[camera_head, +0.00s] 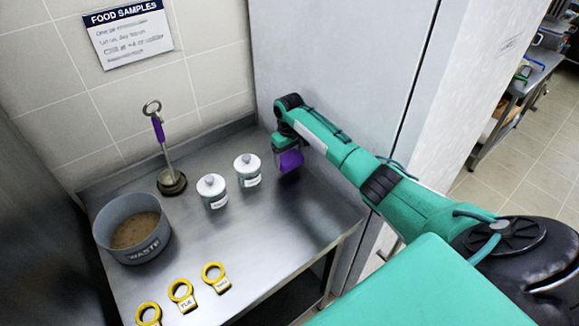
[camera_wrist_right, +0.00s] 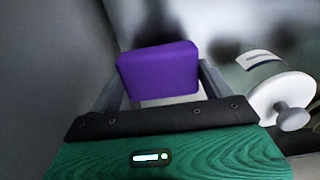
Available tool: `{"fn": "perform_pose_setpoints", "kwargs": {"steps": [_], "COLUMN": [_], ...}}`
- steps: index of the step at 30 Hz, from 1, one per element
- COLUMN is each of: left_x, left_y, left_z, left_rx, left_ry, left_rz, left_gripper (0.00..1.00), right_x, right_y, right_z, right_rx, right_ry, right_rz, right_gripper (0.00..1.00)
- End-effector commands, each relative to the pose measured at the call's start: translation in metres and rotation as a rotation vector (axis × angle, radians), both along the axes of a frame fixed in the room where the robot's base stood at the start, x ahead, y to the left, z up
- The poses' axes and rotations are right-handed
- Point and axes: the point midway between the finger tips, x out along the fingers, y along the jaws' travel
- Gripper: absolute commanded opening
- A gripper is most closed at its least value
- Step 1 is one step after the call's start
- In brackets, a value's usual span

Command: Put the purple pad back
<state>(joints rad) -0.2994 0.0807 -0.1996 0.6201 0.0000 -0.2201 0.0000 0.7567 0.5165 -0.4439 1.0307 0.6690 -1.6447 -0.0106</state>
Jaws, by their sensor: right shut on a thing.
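The purple pad (camera_head: 291,160) is at the back right of the steel counter, at the end of my right arm. In the right wrist view the purple pad (camera_wrist_right: 158,72) sits between the fingers of my right gripper (camera_wrist_right: 158,85), which is shut on it. In the head view my right gripper (camera_head: 287,150) points down beside the pale cabinet wall. Whether the pad touches the counter is hard to tell. My left gripper is not in view.
Two white lidded jars (camera_head: 212,191) (camera_head: 248,170) stand left of the pad; one lid (camera_wrist_right: 285,100) is close to my right gripper. A purple-handled tool (camera_head: 160,140), a grey waste tub (camera_head: 133,232) and yellow ring tags (camera_head: 182,294) are farther left. The counter's right front is clear.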

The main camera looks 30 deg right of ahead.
Motion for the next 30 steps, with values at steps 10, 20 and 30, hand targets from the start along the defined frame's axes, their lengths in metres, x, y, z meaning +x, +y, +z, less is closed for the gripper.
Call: {"fn": "perform_pose_setpoints", "kwargs": {"steps": [10, 20, 30], "left_x": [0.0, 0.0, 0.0], "left_y": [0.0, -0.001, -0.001], "left_z": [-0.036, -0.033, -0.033], "left_rx": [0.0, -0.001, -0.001], "left_ry": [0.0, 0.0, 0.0], "left_rz": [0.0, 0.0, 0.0], "left_gripper": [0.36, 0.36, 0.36], "right_x": [-0.002, -0.002, -0.002], "right_y": [0.003, 0.003, 0.003], "right_z": [-0.037, -0.037, -0.038], "right_rx": [0.0, 0.0, 0.0], "right_ry": [0.001, 0.002, 0.001], "right_rz": [0.001, 0.001, 0.002], "right_gripper": [0.59, 0.59, 1.0]}}
